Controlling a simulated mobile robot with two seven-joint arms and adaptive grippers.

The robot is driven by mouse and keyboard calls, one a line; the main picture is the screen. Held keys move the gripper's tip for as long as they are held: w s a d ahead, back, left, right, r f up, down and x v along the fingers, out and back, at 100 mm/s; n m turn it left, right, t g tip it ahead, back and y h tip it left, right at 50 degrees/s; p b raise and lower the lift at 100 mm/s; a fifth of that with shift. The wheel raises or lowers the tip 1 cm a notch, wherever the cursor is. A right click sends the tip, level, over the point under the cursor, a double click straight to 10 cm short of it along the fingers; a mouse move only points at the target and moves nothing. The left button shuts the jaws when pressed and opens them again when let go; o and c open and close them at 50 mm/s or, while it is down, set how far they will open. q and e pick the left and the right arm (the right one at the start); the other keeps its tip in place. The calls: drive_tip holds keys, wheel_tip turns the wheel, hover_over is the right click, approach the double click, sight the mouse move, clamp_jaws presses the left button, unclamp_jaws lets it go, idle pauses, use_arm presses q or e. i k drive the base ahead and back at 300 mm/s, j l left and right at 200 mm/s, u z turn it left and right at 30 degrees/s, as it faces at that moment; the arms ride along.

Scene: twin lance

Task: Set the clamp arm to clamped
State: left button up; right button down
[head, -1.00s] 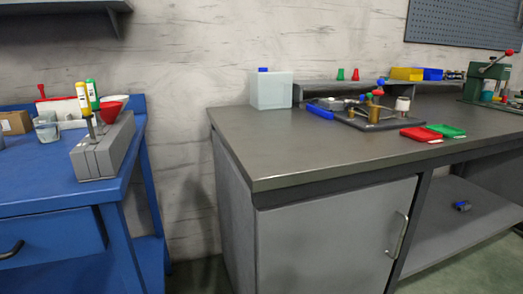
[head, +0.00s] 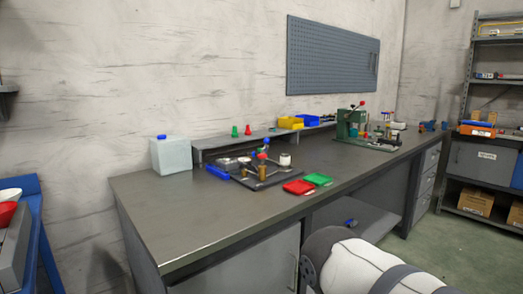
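No part is clearly recognizable as the clamp arm at this distance. A dark fixture plate (head: 288,176) lies on the grey bench (head: 160,205) and carries upright brass, red and blue-topped parts; their details are too small to tell. A green machine (head: 343,123) with a red-knobbed lever (head: 361,104) stands further along the bench. Whether either one holds the clamp arm, or how it is set, I cannot tell. A white and dark grey link of my own arm shows at the bottom right. Neither gripper is in view.
A red tray (head: 298,187) and a green tray (head: 318,179) lie near the bench's front edge. A whitish jug (head: 171,156) stands at the back left. A low shelf holds yellow (head: 290,123) and blue bins. The bench's left front is clear. Shelving (head: 485,130) stands at the right.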

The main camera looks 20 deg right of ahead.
sight(266, 141)
drive_tip(key=i+l+u, duration=0.15)
drive_tip(key=l, duration=1.25)
drive_tip(key=i+l+u, duration=0.15)
drive_tip(key=l, duration=1.3)
drive_tip(key=i+l+u, duration=0.2)
drive_tip(key=l, duration=1.25)
